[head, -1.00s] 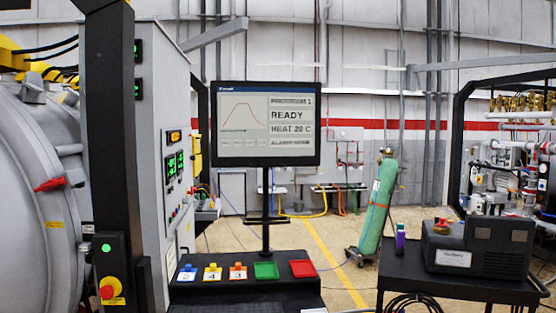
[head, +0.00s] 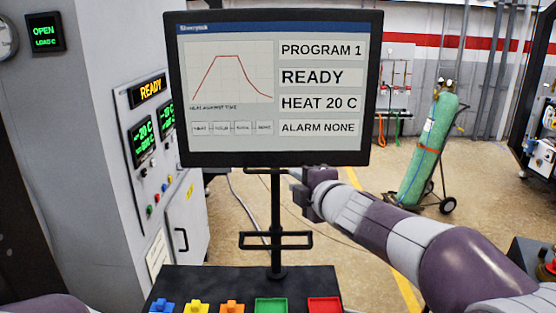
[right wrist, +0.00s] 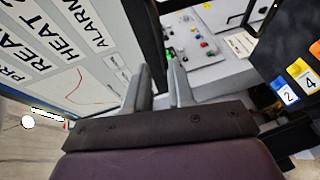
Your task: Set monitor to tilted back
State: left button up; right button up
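The monitor (head: 275,90) is a black-framed flat screen showing PROGRAM 1 and READY. It stands on a thin black post (head: 276,225) and looks roughly upright; its exact tilt is hard to tell. My right gripper (head: 300,186) is just below the monitor's lower edge, near the post, partly hard to see against it. In the right wrist view, the two grey fingers (right wrist: 162,88) stand apart, and the monitor's dark edge (right wrist: 150,45) runs close by the gap between them. I cannot tell whether they touch it. My left gripper is out of view.
A black bracket (head: 275,240) crosses the post. A grey cabinet (head: 95,160) with displays stands left. A green gas cylinder (head: 428,150) stands at the back right.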

aim_at(277, 172)
jog(key=x, duration=0.3)
jog(key=p+x, duration=0.1)
jog(key=x, duration=0.2)
jog(key=p+x, duration=0.1)
jog(key=x, duration=0.3)
jog(key=shift+s+a+f, duration=0.1)
jog(key=shift+s+a, duration=0.05)
jog(key=shift+a, duration=0.15)
jog(key=shift+p, duration=0.3)
jog(key=shift+s+a, duration=0.2)
jog(key=shift+s, duration=0.05)
jog(key=shift+w+a, duration=0.1)
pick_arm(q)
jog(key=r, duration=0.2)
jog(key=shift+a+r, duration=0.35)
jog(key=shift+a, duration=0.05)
pick_arm(e)
jog(key=shift+w, duration=0.2)
grip_shut()
